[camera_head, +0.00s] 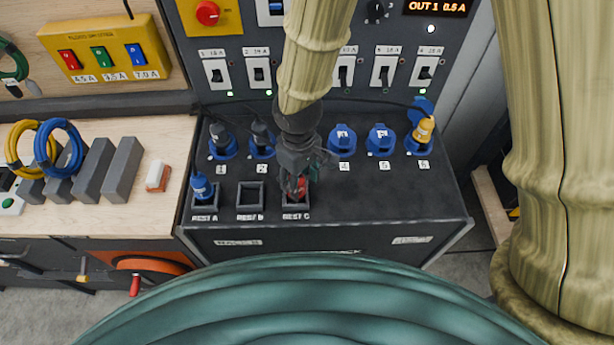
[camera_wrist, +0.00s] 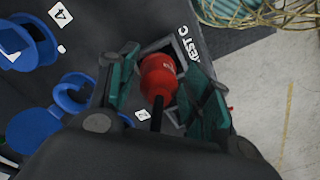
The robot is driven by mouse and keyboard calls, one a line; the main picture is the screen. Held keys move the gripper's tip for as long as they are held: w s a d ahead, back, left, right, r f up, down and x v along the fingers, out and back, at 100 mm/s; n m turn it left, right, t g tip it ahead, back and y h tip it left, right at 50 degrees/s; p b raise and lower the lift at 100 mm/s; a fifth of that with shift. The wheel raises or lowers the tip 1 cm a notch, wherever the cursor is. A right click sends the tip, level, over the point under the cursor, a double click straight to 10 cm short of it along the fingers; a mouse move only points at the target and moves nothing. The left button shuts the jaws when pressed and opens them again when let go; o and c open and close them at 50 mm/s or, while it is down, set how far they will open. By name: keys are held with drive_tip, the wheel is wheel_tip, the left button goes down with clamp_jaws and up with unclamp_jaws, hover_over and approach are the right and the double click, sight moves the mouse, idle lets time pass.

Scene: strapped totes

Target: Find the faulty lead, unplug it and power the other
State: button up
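My gripper (camera_head: 295,185) points down over the holder marked REST C (camera_head: 296,205). In the wrist view, its teal fingers (camera_wrist: 165,85) stand on either side of a red plug (camera_wrist: 158,78) seated in that holder; a narrow gap shows beside the plug. A blue plug (camera_head: 202,187) stands in REST A; REST B (camera_head: 250,200) is empty. Dark plugs sit in socket 1 (camera_head: 222,140) and socket 2 (camera_head: 262,138). A yellow plug (camera_head: 424,130) sits in socket 6. Sockets 4 (camera_head: 342,140) and 5 (camera_head: 381,140) hold no plug. My arm hides socket 3 in the head view.
Breakers (camera_head: 258,73) line the panel, some with lit lamps below. A display (camera_head: 437,8) reads OUT 1 0.5 A. A red knob (camera_head: 207,13) sits upper left. The left bench carries a yellow box (camera_head: 105,60), coiled yellow and blue leads (camera_head: 57,140) and grey blocks (camera_head: 122,168).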

drive_tip(key=shift+o, duration=0.2)
wheel_tip(320, 180, up, 12)
idle(0.8)
